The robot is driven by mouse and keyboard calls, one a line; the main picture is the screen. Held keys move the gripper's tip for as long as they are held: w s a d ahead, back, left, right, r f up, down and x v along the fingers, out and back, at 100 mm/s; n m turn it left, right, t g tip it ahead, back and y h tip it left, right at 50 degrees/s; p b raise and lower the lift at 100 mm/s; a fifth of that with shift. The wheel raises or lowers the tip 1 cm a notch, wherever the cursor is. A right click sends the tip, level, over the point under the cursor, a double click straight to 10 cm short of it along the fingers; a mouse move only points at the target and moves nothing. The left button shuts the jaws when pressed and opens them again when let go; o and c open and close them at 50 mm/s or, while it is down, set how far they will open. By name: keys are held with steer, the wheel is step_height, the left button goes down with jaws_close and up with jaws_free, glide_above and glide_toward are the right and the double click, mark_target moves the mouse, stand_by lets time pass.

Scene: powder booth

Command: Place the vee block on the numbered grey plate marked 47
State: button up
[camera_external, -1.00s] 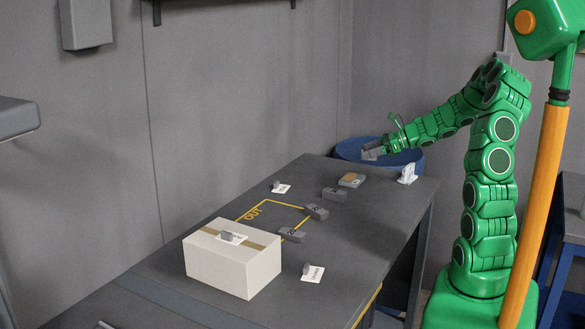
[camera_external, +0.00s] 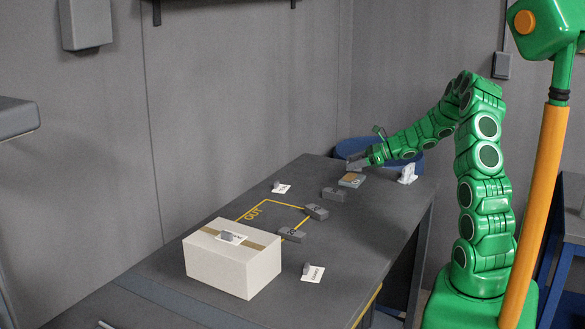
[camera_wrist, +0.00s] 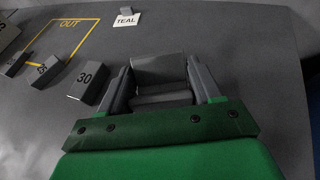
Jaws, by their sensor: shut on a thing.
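My gripper (camera_wrist: 163,88) is shut on a grey block with a grooved face, the vee block (camera_wrist: 159,68), between its two fingers. Several numbered grey plates lie in a row. The nearest in the wrist view reads 30 (camera_wrist: 88,79); it seems to be the far plate (camera_external: 334,194) in the external view. The middle plate (camera_wrist: 46,70) and the third plate (camera_wrist: 14,64) have numbers I cannot read surely, so I cannot tell which is 47.
A yellow OUT outline (camera_external: 262,204) is on the table (camera_external: 200,280). A cardboard box (camera_external: 230,268) stands at the near left. Cards with small grey pieces lie about, one reading TEAL (camera_wrist: 127,20).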

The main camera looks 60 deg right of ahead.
mark_target(353, 178)
steer(key=shift+w+d+f, duration=0.2)
steer(key=shift+w+f, duration=0.1)
steer(key=shift+f, duration=1.55)
steer(key=o, duration=1.4)
steer(key=shift+f, duration=0.1)
